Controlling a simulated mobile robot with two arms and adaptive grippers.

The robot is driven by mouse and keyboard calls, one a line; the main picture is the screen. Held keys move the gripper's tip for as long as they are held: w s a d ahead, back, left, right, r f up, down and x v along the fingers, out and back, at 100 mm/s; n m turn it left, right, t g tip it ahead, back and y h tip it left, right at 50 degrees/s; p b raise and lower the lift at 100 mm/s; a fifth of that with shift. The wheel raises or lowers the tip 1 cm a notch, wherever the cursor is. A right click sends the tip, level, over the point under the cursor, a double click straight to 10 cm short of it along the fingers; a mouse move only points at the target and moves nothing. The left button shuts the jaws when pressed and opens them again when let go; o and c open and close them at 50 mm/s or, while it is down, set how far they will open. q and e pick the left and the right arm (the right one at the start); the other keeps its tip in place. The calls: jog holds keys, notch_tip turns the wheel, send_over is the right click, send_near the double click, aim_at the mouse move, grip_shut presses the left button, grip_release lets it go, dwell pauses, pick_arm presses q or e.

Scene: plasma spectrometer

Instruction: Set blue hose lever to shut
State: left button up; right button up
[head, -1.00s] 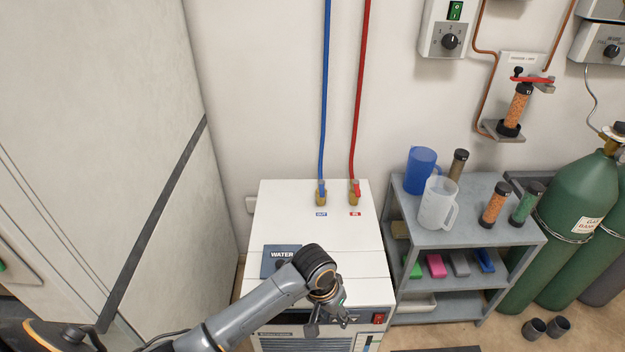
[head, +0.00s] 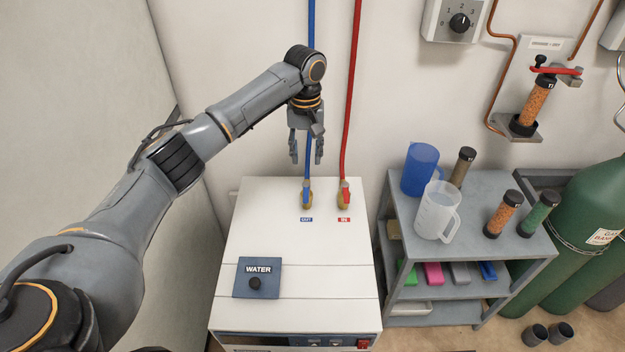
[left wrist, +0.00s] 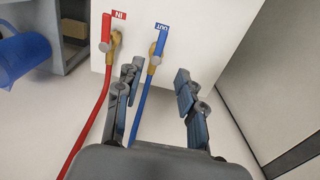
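The blue hose (head: 312,30) runs down the wall to a brass valve with a blue lever (head: 306,187) on top of the white chiller (head: 255,215), by the OUT label. In the left wrist view the blue lever (left wrist: 161,40) lies in line with its hose. My left gripper (head: 306,160) points down just above the lever, with its fingers apart and empty. In the left wrist view the open fingers (left wrist: 158,100) stand to both sides of the blue hose, short of the lever. I cannot see any contact. My right gripper is not in view.
A red hose (head: 352,80) with a red lever (head: 344,188) stands close to the right, by the IN label. A WATER panel with a knob (head: 255,283) lies nearer on the chiller. A grey shelf (head: 470,262) with jugs stands right.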

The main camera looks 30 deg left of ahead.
pick_arm(q)
send_near(306, 195)
notch_tip(306, 195, down, 7)
jog(key=shift+s, duration=0.1)
jog(key=shift+f, duration=0.4)
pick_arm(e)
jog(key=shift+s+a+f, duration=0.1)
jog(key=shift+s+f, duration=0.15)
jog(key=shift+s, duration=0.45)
pick_arm(q)
grip_shut()
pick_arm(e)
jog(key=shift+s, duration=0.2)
